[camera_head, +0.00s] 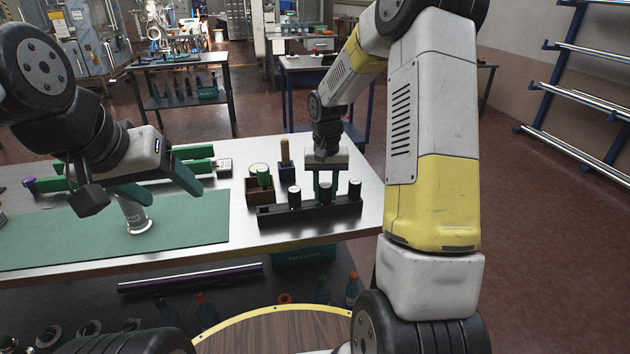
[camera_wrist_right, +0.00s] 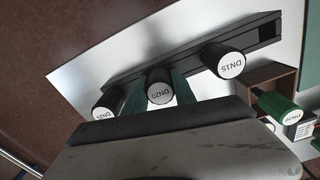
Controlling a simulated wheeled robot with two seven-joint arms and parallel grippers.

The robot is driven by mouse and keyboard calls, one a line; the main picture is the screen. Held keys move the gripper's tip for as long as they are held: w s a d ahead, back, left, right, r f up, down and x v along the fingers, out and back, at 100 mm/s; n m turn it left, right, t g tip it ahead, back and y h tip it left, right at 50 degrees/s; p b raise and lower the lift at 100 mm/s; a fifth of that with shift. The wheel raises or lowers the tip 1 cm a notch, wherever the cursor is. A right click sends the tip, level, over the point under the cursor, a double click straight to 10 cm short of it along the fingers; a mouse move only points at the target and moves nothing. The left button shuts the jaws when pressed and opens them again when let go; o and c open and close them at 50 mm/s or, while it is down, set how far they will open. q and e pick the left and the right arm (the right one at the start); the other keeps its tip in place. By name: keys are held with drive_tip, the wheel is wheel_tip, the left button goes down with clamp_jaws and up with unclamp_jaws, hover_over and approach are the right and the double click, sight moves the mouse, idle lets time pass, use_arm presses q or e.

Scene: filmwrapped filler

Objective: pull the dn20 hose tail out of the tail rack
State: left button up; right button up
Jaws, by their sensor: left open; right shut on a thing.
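The tail rack (camera_head: 338,213) is a dark bar on the right part of the metal table, holding black hose tails with white ends. In the right wrist view, the dn20 hose tail (camera_wrist_right: 160,88) is the middle one, between the DN15 tail (camera_wrist_right: 224,61) and another tail (camera_wrist_right: 107,106). My right gripper (camera_head: 325,195) points down at the rack, its green fingers shut on the dn20 tail from both sides. The tail looks in line with the rack; its lower end is hidden. My left gripper (camera_head: 160,190) is open above the green mat (camera_head: 190,220).
A clear cylinder with a white base (camera_head: 134,216) stands on the mat below my left gripper. The table's right end is bare.

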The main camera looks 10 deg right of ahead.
clamp_jaws()
drive_tip(key=shift+r, duration=1.2)
idle(0.3)
drive_tip(key=shift+r, duration=4.15)
